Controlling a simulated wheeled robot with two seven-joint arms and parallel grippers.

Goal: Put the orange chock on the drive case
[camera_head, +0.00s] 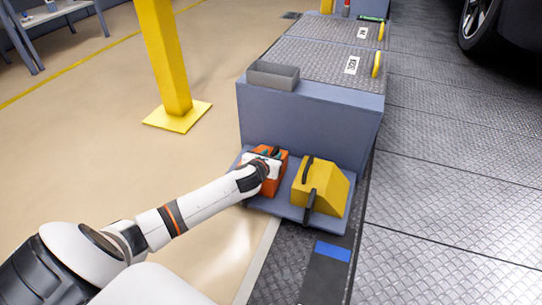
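The orange chock (271,187) stands on a low blue-grey ledge at the front of a large blue-grey cabinet. My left gripper (268,163) is at the top of the chock, reaching in from the left. The gripper and wrist cover part of the chock, and its fingers are too small and hidden to tell whether they are open or closed on it. Two cases with ribbed grey tops lie along the cabinet top: a nearer one (325,68) and a farther one (335,28). Each has a white label and a yellow handle. I cannot read which is the drive case. My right gripper is out of view.
A yellow chock (325,184) with black handles stands just right of the orange one on the ledge (290,208). An open grey bin (272,75) sits at the cabinet's near left top edge. A yellow post (165,60) stands to the left. Metal plate flooring lies right.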

